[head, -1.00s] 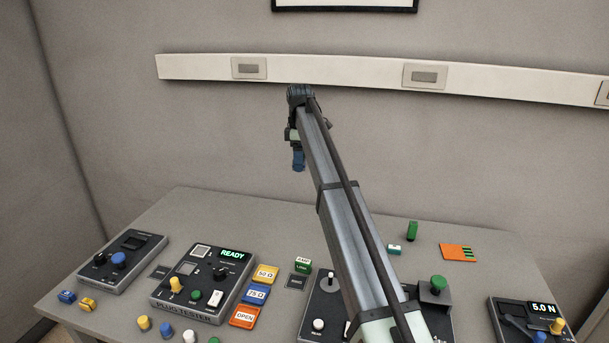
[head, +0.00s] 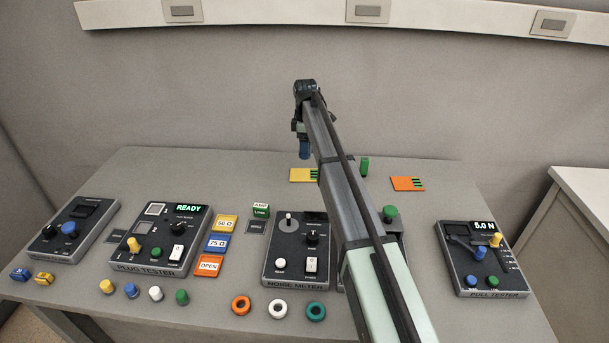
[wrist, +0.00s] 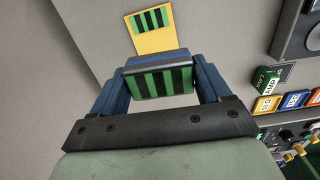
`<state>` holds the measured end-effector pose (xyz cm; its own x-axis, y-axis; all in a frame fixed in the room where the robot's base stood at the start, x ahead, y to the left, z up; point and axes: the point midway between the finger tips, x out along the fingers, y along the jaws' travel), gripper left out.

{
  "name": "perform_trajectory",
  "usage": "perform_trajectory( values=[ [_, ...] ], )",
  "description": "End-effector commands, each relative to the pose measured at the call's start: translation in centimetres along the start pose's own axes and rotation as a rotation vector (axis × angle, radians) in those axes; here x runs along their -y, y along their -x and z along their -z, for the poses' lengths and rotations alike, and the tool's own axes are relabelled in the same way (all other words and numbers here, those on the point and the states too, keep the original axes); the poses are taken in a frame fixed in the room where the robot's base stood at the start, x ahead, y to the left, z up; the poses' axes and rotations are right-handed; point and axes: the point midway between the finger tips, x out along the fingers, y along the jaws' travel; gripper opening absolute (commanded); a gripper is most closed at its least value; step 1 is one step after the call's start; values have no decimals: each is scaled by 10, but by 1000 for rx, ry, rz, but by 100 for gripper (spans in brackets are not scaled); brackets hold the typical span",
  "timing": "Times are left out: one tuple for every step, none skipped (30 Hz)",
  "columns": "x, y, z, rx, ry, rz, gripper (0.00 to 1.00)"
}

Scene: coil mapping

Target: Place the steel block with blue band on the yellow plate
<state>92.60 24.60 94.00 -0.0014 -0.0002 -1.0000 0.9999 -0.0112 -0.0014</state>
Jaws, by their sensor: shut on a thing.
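My gripper (wrist: 152,82) is shut on a block (wrist: 160,84) with a green face with dark stripes, a grey edge and a blue band along its far side. I take it for the steel block with blue band. The yellow plate (wrist: 155,38), with green and dark stripes, lies just beyond the block in the wrist view, which covers its near edge. In the head view my gripper (head: 304,148) hangs above the yellow plate (head: 300,175); the held block cannot be made out there.
The noise meter (head: 298,250), plug tester (head: 160,240) and pull tester (head: 482,260) stand nearer the front. The table's back left is clear.

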Motion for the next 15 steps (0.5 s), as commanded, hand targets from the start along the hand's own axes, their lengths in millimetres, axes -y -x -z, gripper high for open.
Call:
perform_trajectory(
  values=[
    [-7, 1, 2, -1, 4, -3, 18],
    [-9, 1, 3, -1, 5, -3, 18],
    [-10, -1, 3, 0, 8, -2, 18],
    [-10, -4, 3, 0, 9, -2, 18],
    [-10, -6, 3, 0, 10, -2, 18],
    [-10, -11, 3, 0, 11, -1, 18],
    [-9, -14, 3, 0, 11, 0, 18],
    [-9, -18, 3, 0, 11, 0, 18],
    [-9, -24, 3, 0, 11, 0, 18],
    [-9, -29, 3, 0, 11, 0, 18],
    [-9, -34, 3, 0, 11, -1, 18],
    [-9, -40, 3, 0, 11, 0, 18],
    [-9, -45, 3, 0, 11, 0, 18],
    [-9, -49, 3, 0, 11, 0, 18],
    [-9, -53, 3, 0, 11, -1, 18]
  ],
)
